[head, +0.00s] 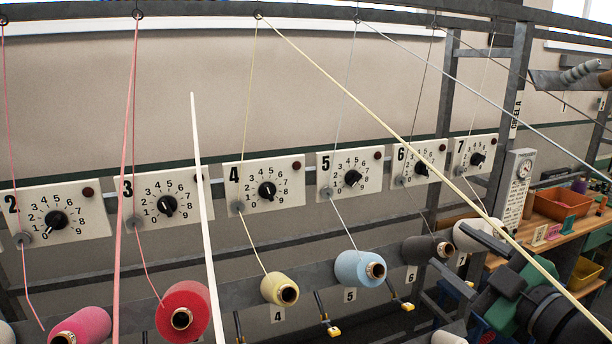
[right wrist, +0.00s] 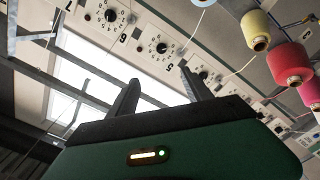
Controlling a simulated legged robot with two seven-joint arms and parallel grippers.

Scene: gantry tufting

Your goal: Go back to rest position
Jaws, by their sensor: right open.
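My right gripper (head: 456,248) shows at the lower right of the head view, with a green body and dark fingers reaching left. It is open, with nothing between the fingers. In the right wrist view its two dark fingers (right wrist: 158,88) stand apart above the green housing, with dial panels beyond them. In the head view the fingers overlap the area by the white cone (head: 471,236) and the dark grey cone (head: 422,249); I cannot tell how far apart they are. My left gripper is out of view.
Numbered dial panels (head: 265,186) line the wall. Pink (head: 85,324), red (head: 184,308), yellow (head: 278,289) and blue (head: 357,268) cones sit below. Strands cross the view, one pale yellow strand (head: 400,135) passing before my right arm. A workbench (head: 545,226) with bins stands right.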

